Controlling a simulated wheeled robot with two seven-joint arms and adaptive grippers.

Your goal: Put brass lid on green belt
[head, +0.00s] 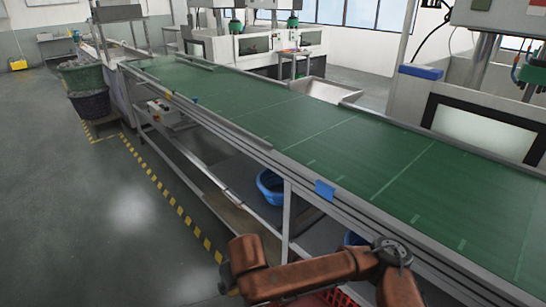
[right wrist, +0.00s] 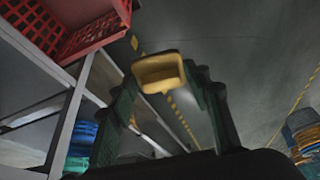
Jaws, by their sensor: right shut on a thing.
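The green belt (head: 330,140) runs from the back left to the front right in the head view, and its surface is bare. In the right wrist view, my right gripper (right wrist: 160,86) is shut on the brass lid (right wrist: 160,66), a small yellow piece held between the fingertips. The lid is tilted, with a hollow face towards the camera. Part of one of my copper-coloured arms shows low in the head view, in front of the belt's near edge. No gripper can be made out in the head view. My left gripper is not in view.
The belt's metal side rail (head: 250,140) and its legs stand between the aisle and the belt. A blue basin (head: 270,187) is under the belt. A red crate (right wrist: 95,25) shows at upper left in the right wrist view. White machines line the far side.

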